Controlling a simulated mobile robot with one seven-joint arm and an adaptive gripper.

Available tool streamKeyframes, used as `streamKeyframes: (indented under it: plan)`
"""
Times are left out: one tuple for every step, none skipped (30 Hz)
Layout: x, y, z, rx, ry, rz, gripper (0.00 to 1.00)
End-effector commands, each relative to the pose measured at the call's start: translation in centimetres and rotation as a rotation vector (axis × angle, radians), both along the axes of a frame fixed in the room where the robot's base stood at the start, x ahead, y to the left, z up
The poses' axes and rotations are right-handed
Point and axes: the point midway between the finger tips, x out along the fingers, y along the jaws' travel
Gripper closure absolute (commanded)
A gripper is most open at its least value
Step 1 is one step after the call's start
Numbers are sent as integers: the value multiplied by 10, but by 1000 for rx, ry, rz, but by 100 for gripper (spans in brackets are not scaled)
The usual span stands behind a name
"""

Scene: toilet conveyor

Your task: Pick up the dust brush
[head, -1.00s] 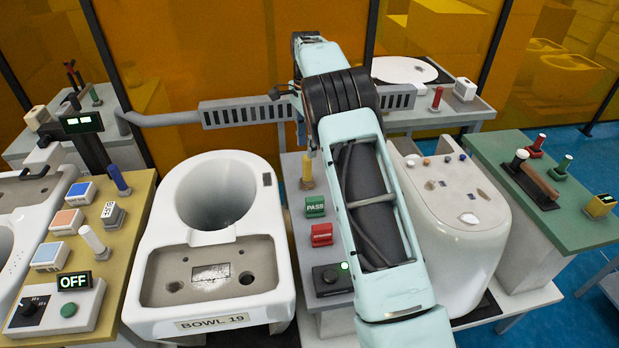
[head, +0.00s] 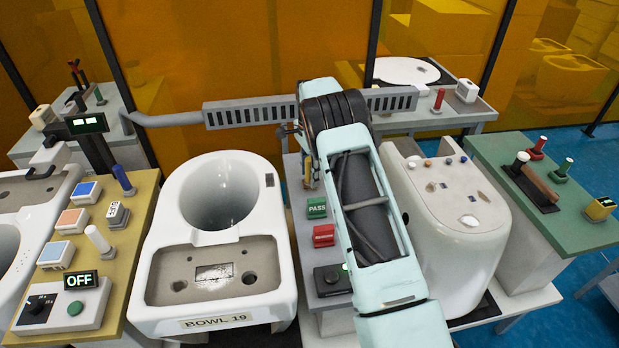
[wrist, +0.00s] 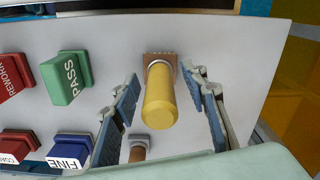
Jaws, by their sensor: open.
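A brush with a yellow handle (wrist: 160,100) and a brown bristle end (wrist: 161,58) stands on a pale grey bench top in the wrist view. I take it to be the dust brush. My gripper (wrist: 159,78) is open, with one blue-grey finger on each side of the handle. Gaps show between the handle and both fingers. In the head view my arm and gripper largely hide the brush behind the PASS button.
The green PASS button (head: 317,208) and red REWORK button (head: 323,235) stand on the same bench. A brown-ended cylinder (wrist: 137,152) is near the left finger. Bowl 19 (head: 165,315) is left, a white tank (head: 455,250) right.

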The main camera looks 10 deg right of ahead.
Motion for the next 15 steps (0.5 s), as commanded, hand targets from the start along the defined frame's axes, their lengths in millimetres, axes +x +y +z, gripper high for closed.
streamKeyframes:
  plan:
    - [0,0,0,0,0,0,59]
    - [0,0,0,0,0,0,59]
    - [0,0,0,0,0,0,59]
    - [0,0,0,0,0,0,59]
    - [0,0,0,0,0,0,62]
    - [0,0,0,0,0,0,66]
    - [0,0,0,0,0,0,69]
    - [0,0,0,0,0,0,73]
    - [0,0,0,0,-1,0,77]
    - [0,0,0,0,-1,0,80]
    - [0,0,0,0,-1,0,84]
    - [0,0,0,0,-1,0,88]
    - [0,0,0,0,-1,0,91]
    - [0,0,0,0,-1,0,95]
    - [0,0,0,0,-1,0,99]
